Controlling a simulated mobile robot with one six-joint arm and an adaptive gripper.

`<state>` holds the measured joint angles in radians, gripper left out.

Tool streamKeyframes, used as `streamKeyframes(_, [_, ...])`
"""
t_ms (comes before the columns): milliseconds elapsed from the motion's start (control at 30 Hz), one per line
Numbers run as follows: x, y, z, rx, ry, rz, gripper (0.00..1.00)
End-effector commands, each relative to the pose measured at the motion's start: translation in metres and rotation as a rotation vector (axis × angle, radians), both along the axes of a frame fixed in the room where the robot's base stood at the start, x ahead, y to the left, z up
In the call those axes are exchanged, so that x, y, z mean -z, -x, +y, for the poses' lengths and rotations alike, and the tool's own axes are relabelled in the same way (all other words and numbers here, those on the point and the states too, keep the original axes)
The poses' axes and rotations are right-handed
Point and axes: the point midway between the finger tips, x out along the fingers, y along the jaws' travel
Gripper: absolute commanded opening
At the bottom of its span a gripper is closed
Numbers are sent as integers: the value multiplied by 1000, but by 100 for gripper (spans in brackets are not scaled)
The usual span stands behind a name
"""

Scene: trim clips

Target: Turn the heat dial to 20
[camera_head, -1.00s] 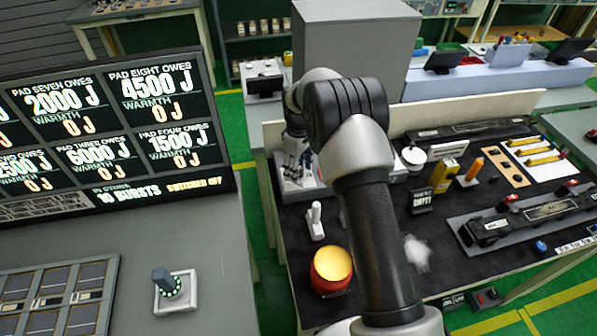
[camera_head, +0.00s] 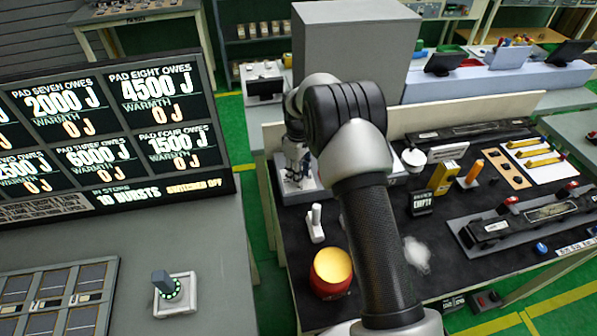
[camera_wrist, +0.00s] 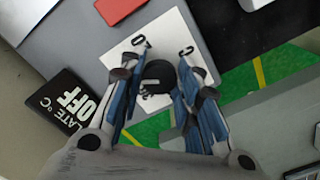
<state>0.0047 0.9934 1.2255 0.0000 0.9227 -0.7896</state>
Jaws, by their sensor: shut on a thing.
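In the wrist view a black round dial (camera_wrist: 157,76) sits on a white plate (camera_wrist: 125,55) with dark marks, too small to read for certain. My gripper (camera_wrist: 162,66) has its blue-and-black fingers on either side of the dial and is shut on it. The fingers hide part of the dial, and I cannot tell where it points. A black sign (camera_wrist: 68,103) beside the plate reads "OFF" with a °C mark. In the head view my gripper (camera_head: 297,163) is low at the back left of the black-topped table, and the dial is hidden there.
A large grey box (camera_head: 355,40) stands behind my arm. A red pot with a yellow top (camera_head: 331,272) and a white switch-like lever (camera_head: 315,222) stand nearer.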

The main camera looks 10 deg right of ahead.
Motion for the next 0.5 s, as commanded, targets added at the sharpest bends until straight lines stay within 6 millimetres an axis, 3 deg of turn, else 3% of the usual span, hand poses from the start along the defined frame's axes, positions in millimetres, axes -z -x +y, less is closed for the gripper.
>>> streamKeyframes(500, [-1, 0, 0, 94, 0, 0, 6])
